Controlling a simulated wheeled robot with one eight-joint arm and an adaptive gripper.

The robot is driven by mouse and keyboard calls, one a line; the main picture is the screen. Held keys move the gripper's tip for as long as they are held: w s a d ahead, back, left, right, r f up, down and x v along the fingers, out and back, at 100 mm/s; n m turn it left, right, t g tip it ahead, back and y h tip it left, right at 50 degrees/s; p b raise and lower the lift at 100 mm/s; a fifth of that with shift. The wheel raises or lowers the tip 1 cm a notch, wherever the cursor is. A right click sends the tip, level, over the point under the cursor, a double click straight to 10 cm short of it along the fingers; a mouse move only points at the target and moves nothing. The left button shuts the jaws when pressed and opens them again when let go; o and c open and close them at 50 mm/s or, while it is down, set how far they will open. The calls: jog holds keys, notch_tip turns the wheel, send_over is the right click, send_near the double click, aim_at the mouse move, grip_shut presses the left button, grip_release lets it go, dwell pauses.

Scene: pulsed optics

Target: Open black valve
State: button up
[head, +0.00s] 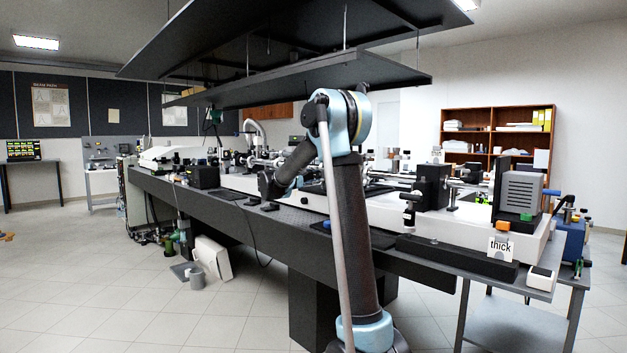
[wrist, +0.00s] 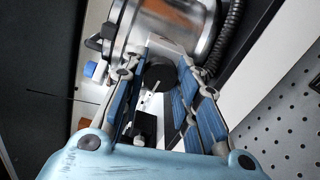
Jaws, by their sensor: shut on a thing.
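In the wrist view, the black valve (wrist: 158,76) shows as a round black knob with a thin pale lever or pin by it. It sits in front of a shiny metal cylinder (wrist: 185,25). My gripper (wrist: 163,62) has its blue-padded fingers on either side of the knob and is shut on it. The far side of the knob is hidden. In the head view, my arm reaches over the long optical table (head: 285,215), and the valve cannot be made out there.
A blue knob (wrist: 87,69) sits left of my fingers, and a black ribbed hose (wrist: 232,40) runs to the right. A black shelf (head: 300,85) hangs above the table. The tiled floor on the left is mostly clear.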

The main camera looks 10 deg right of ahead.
jog(key=shift+f+n, duration=0.1)
jog(key=shift+n, duration=0.5)
jog(key=o, duration=1.1)
jog(key=shift+w+f, duration=0.1)
jog(key=shift+w, duration=0.05)
jog(key=shift+c, duration=0.2)
jog(key=shift+a, duration=0.1)
jog(key=v, duration=1.2)
